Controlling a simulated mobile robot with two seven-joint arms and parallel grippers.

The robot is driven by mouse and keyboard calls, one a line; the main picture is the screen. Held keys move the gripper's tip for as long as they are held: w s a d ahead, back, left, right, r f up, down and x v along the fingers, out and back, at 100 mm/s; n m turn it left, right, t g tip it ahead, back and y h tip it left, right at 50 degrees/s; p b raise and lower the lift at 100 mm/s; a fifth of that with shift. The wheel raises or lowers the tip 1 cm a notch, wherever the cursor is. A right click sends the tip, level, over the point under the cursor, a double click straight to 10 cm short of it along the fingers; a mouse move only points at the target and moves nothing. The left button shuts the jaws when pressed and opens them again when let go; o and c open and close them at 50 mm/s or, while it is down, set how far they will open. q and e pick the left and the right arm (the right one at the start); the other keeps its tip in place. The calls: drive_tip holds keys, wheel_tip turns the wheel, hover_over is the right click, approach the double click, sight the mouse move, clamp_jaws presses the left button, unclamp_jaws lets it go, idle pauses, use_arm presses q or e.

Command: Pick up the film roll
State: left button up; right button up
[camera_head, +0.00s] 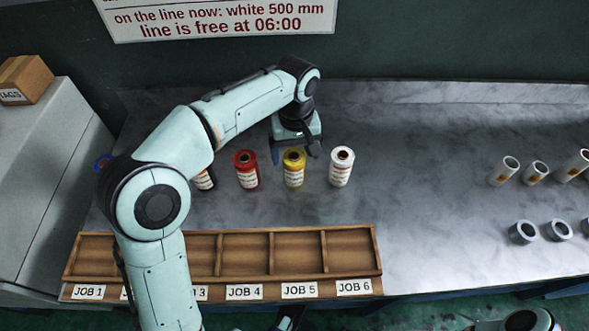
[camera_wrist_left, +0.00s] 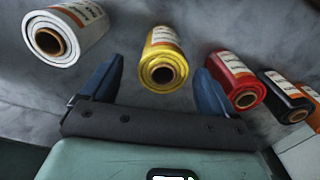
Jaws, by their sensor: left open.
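A row of upright film rolls stands on the grey bench: black (camera_head: 205,180), red (camera_head: 246,170), yellow (camera_head: 294,170) and white (camera_head: 341,167). My left gripper (camera_head: 294,152) is open and empty, pointing down over the yellow roll. In the left wrist view the yellow roll (camera_wrist_left: 164,62) shows between the two blue fingers. The white roll (camera_wrist_left: 65,32) is left of them there, the red roll (camera_wrist_left: 233,80) right, then black (camera_wrist_left: 287,97) and an orange one (camera_wrist_left: 312,92) at the edge. A dark part at the head view's bottom edge may be my right gripper (camera_head: 288,319).
A wooden tray (camera_head: 222,235) with compartments and JOB labels lies along the bench's front edge. Several white tubes (camera_head: 535,172) and grey rings (camera_head: 558,230) stand at the right. The bench middle right is clear. A sign (camera_head: 220,18) hangs behind.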

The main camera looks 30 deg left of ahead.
use_arm(q)
drive_tip(key=f, duration=0.1)
drive_tip(key=f+b, duration=0.1)
drive_tip(key=f, duration=0.3)
drive_tip(key=shift+s+b, duration=0.25)
drive_tip(key=shift+b, duration=0.05)
drive_tip(key=shift+f, duration=0.5)
use_arm(e)
drive_tip(key=shift+w+d+f+t, duration=0.15)
drive_tip(key=shift+w+f, duration=0.3)
drive_tip(key=shift+f, duration=0.1)
drive_tip(key=shift+w+d+f+t, duration=0.15)
drive_tip(key=shift+w+f, duration=0.3)
drive_tip(key=shift+f, duration=0.05)
use_arm(q)
drive_tip(key=c, duration=1.2)
